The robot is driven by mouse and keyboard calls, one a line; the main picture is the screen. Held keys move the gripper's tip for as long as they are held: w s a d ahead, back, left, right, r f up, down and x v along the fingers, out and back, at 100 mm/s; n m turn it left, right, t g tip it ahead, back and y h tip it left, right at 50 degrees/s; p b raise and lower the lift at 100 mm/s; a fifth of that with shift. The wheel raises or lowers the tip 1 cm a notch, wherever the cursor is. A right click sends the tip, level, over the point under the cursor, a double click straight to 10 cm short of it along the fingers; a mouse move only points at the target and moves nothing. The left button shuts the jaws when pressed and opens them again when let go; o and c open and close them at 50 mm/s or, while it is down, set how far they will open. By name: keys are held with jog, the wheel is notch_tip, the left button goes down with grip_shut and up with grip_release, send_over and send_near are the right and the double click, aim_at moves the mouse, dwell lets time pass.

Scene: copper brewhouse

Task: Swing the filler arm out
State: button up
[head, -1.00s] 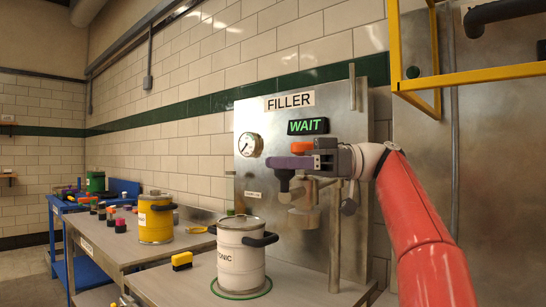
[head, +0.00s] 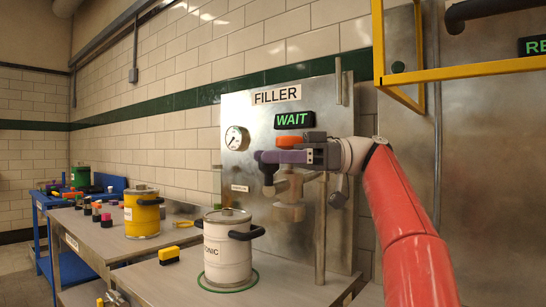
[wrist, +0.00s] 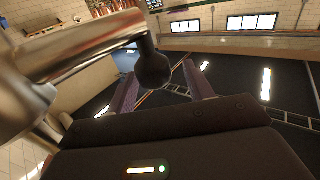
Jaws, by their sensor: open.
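The steel filler panel (head: 240,105), labelled FILLER, stands against the tiled wall, its green sign (head: 294,119) reading WAIT. My gripper (head: 262,157), with purple fingers, is level in front of the panel and open. In the wrist view, the filler arm (wrist: 75,50) is a shiny metal tube ending in a dark ball knob (wrist: 153,68). The knob lies between or just beyond the spread fingers (wrist: 160,84); I cannot tell if it touches either. In the head view, the dark knob (head: 268,189) shows below the fingers, and the pale nozzle (head: 289,212) is partly behind my gripper.
A white keg (head: 228,255) stands on a green ring on the steel bench (head: 180,280), below left of my gripper. A yellow keg (head: 141,215) and several small coloured items are farther left. A yellow frame (head: 378,45) juts out at upper right. A vertical pipe (head: 321,235) stands beside the nozzle.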

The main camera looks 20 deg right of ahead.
aim_at(301, 172)
jog(key=d+p, duration=0.1)
jog(key=d, duration=0.6)
jog(key=shift+d, duration=0.3)
jog(key=shift+s, duration=0.1)
